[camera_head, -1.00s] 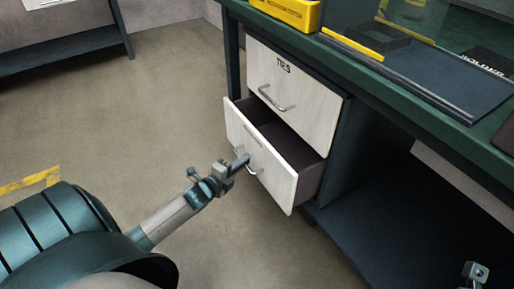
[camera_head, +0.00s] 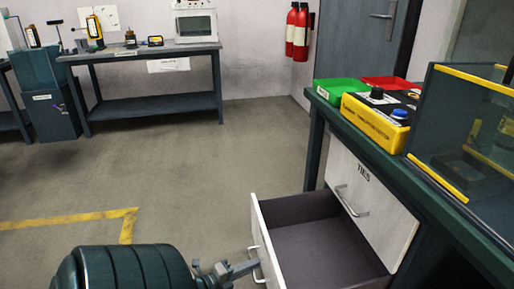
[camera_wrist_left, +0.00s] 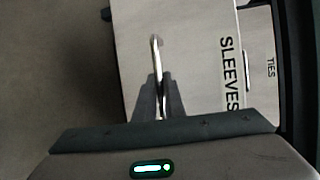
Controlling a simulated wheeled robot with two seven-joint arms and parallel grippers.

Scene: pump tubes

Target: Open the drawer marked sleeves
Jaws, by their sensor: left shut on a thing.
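The sleeves drawer (camera_head: 318,250) stands well out of the bench cabinet, and its dark inside looks empty in the head view. Its front shows in the left wrist view with the black SLEEVES label (camera_wrist_left: 229,73). My left gripper (camera_head: 252,266) is at the outside of this front, shut on the drawer's metal handle (camera_head: 258,272). In the left wrist view its two fingers (camera_wrist_left: 159,88) close around the handle (camera_wrist_left: 156,48). My right gripper is out of view.
The TIES drawer (camera_head: 365,205) above is closed. The green bench (camera_head: 385,170) carries a green bin (camera_head: 338,92), a yellow button box (camera_head: 378,120) and a clear-walled case (camera_head: 465,130). Floor (camera_head: 190,180) left of the drawer is clear. A far bench (camera_head: 150,103) stands behind.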

